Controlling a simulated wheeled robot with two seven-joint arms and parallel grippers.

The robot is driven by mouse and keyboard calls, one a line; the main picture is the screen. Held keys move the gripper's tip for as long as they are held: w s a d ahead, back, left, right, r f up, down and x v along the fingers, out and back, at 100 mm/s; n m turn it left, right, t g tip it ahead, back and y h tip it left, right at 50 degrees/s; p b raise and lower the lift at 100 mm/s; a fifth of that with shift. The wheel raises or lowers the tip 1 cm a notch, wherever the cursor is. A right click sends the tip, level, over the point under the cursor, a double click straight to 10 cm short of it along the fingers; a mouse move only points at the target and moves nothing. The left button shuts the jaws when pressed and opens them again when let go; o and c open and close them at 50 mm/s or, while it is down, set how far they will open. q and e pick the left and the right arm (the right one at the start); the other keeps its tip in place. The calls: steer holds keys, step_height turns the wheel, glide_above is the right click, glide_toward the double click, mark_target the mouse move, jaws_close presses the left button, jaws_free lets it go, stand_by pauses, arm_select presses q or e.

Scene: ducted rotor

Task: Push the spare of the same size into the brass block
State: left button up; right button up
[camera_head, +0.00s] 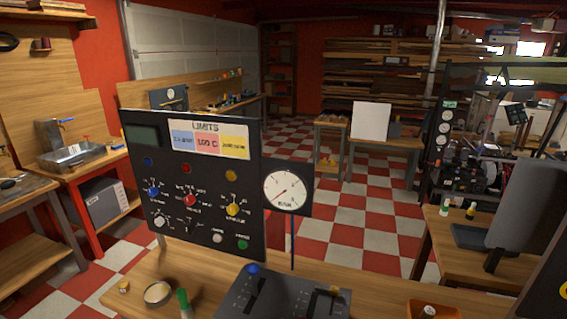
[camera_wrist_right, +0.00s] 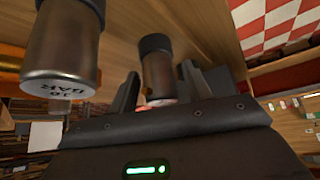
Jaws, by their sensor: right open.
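In the right wrist view, my right gripper (camera_wrist_right: 158,88) is open. Its dark fingers stand on either side of a small metal cylinder with a dark collar (camera_wrist_right: 158,72), and I cannot tell whether they touch it. A larger-looking metal cylinder (camera_wrist_right: 62,52) is to the left, outside the fingers. Its pale end face is marked "BAR" under a number that is hard to read. In the head view, a small white-ended part (camera_head: 428,312) is in an orange tray (camera_head: 452,311) at the bottom edge. I cannot clearly make out the brass block. My left gripper is not in view.
A dark panel headed "LIMITS" (camera_head: 195,215) stands on the wooden bench with a round gauge (camera_head: 284,189) at its right. A dark slotted unit (camera_head: 265,300) is in front. A round dish (camera_head: 157,293) and a green-topped item (camera_head: 184,302) stand left. Bare bench top lies right of the unit.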

stand_by(0.3)
steer(key=shift+p, duration=0.35)
stand_by(0.4)
steer(key=shift+p, duration=0.4)
jaws_close()
stand_by(0.4)
stand_by(0.3)
